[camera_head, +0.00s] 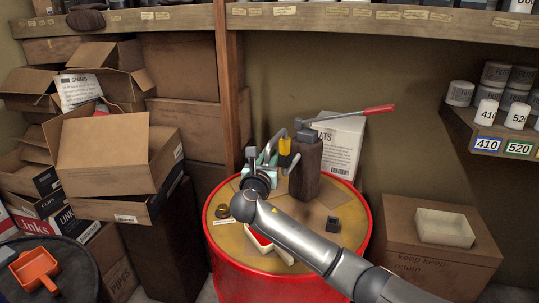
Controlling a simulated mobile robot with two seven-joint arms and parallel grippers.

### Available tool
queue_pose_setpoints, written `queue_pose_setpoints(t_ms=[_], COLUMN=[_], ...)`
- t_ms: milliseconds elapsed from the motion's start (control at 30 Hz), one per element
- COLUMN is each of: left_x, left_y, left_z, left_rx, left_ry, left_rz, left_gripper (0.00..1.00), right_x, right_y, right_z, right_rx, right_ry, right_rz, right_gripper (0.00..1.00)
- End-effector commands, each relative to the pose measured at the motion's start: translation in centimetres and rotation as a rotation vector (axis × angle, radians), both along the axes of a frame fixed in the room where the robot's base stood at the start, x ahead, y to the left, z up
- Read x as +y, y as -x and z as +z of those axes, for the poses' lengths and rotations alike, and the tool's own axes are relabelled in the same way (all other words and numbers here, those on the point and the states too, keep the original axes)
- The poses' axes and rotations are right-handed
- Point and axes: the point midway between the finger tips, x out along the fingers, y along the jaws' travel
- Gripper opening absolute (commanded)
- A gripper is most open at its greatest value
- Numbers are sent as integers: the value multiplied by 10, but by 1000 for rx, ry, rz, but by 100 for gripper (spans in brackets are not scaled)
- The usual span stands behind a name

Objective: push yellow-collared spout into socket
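A grey curved spout with a yellow collar (284,146) is at the left side of a dark brown upright pump body (306,168) on the red drum. The spout's bent end curves down toward my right gripper (261,158). My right gripper is over the back left of the drum top, just left of the pump body. Its fingers are close to the spout's lower end, but I cannot tell whether they are shut on it. The socket cannot be made out, nor whether the collar sits in it. My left gripper is not in view.
The red drum (250,290) has a yellowish top with a small dark block (333,224) and a white-and-red tray (262,242). A red-tipped lever (378,109) extends right above a white printed sheet (343,135). Cardboard boxes (115,155) crowd the left. A wooden post (229,90) stands behind.

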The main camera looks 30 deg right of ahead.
Motion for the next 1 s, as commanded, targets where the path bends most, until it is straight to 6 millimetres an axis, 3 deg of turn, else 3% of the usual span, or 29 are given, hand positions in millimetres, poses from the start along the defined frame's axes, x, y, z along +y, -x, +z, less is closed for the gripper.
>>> queue_pose_setpoints(t_ms=[33, 233, 633, 1000], left_x=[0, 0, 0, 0], left_y=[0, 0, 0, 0], left_z=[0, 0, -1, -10], left_rx=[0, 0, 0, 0], left_ry=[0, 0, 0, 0], left_rz=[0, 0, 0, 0], left_gripper=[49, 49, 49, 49], right_x=[0, 0, 7, 60], right_y=[0, 0, 6, 57], right_z=[0, 1, -1, -1], right_rx=[0, -1, -1, -2], right_ry=[0, -1, -1, -4], right_rz=[0, 0, 2, 5], right_gripper=[31, 54, 54, 54])
